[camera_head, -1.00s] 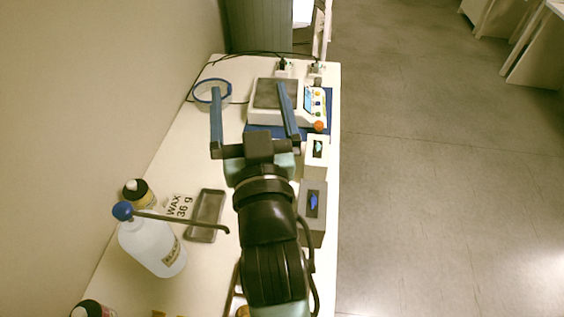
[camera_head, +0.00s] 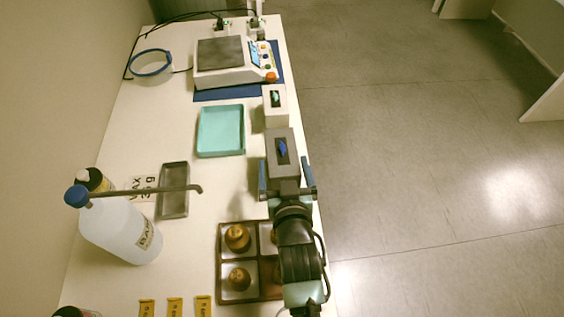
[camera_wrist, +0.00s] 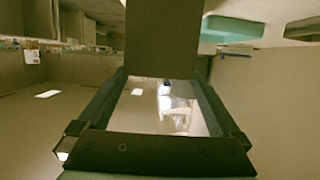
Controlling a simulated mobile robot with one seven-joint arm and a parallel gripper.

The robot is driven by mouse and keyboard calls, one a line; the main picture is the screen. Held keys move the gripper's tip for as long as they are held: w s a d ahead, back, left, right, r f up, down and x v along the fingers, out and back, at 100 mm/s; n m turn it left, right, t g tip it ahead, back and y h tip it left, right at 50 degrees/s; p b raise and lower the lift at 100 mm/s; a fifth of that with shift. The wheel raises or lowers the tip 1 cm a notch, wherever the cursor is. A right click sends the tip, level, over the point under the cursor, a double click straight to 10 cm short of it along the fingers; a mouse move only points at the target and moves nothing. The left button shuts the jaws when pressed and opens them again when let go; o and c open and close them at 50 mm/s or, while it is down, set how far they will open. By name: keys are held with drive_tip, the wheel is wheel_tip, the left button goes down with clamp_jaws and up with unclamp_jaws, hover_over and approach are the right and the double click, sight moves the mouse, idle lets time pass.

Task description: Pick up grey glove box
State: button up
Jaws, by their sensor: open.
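The grey glove box (camera_head: 274,147) stands near the table's right edge, with a dark slot and a bit of blue glove on top. My gripper (camera_head: 284,169) is open at its near end, with one blue finger on the left side and one on the right. In the wrist view the box (camera_wrist: 165,38) fills the top middle, between and beyond the fingers of my gripper (camera_wrist: 163,84). I cannot tell whether the fingers touch it.
A white glove box (camera_head: 271,114) stands just behind the grey one. A teal tray (camera_head: 220,153) lies to the left. A wash bottle (camera_head: 118,232), a grey tray (camera_head: 174,208) and a scale (camera_head: 213,79) are farther off.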

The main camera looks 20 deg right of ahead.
sight(283, 154)
drive_tip(key=shift+x, duration=2.75)
drive_tip(key=shift+d+r, duration=0.15)
clamp_jaws()
